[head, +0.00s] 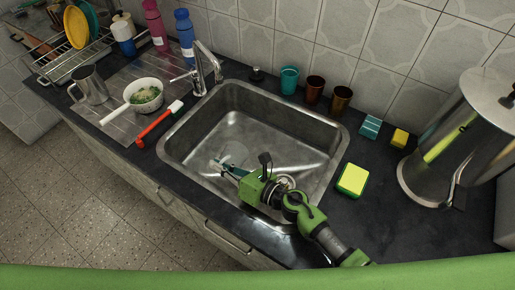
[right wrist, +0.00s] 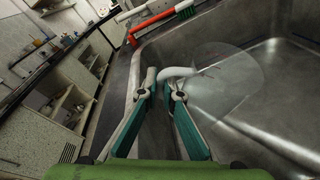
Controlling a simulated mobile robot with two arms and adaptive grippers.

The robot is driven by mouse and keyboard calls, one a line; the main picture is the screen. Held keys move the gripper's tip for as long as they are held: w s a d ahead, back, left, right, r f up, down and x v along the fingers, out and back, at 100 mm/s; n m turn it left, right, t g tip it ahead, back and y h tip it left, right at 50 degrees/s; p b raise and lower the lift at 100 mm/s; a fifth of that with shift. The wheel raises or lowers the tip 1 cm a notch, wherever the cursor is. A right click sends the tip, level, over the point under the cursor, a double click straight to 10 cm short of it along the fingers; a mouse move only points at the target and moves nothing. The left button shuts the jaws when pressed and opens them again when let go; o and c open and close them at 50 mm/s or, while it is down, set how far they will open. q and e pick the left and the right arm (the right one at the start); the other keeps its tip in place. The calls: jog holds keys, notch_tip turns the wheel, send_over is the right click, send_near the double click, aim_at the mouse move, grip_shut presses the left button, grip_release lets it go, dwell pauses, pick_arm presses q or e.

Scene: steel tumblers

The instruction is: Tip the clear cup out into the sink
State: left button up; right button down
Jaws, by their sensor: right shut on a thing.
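The clear cup (head: 236,153) is faint and see-through, over the sink basin (head: 218,98). It also shows in the right wrist view (right wrist: 225,85), where it looks tilted against the sink and its pale curved handle reaches between my fingers. My right gripper (head: 217,163) reaches over the sink from the front right. In the right wrist view my right gripper (right wrist: 160,88) is shut on the cup's handle. I cannot tell whether anything is left in the cup. My left gripper is not in view.
The tap (head: 205,68) stands behind the sink. A red-handled brush (head: 158,125) and a white pan (head: 145,95) lie left. Teal (head: 289,80) and brown tumblers (head: 314,90) stand behind. A yellow-green sponge (head: 352,180) and a large steel urn (head: 455,135) are right.

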jog(key=shift+s+a+r+n+h+p, duration=0.75)
jog(key=shift+a+r+n+p, duration=0.2)
jog(key=shift+p, duration=2.15)
jog(key=shift+s+a+r+n+h+p, duration=0.8)
jog(key=shift+a+p, duration=0.25)
jog(key=shift+p, duration=2)
jog(key=shift+s+a+f+n+h+p, duration=0.1)
jog(key=shift+s+a+n+h+p, duration=0.3)
jog(key=shift+p, duration=0.7)
